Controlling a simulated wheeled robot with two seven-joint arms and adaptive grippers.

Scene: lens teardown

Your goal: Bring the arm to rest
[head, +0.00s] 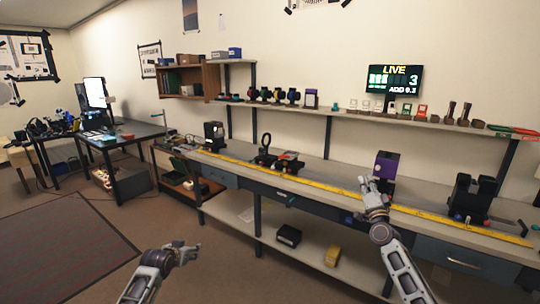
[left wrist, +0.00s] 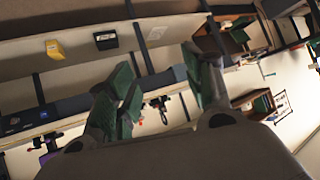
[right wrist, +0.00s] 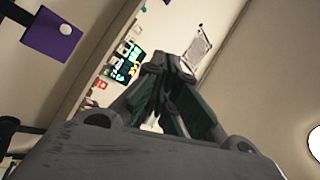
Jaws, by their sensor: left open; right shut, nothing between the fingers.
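My left gripper (head: 184,252) is over the floor in front of the workbench, low in the head view. Its fingers (left wrist: 162,88) stand apart and empty in the left wrist view. My right gripper (head: 372,190) is at the bench's front edge, just in front of a purple box (head: 384,165) on a black stand. I cannot tell whether it touches anything there. In the right wrist view its fingers (right wrist: 165,95) are together with nothing between them. The purple box also shows in the right wrist view (right wrist: 45,38).
The workbench (head: 340,178) carries a yellow ruler strip (head: 300,180), a ring on a stand (head: 265,145) and a black holder (head: 472,198) at right. A shelf above holds several small items. A black box (head: 288,236) and a yellow box (head: 333,256) sit below. Floor at left is free.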

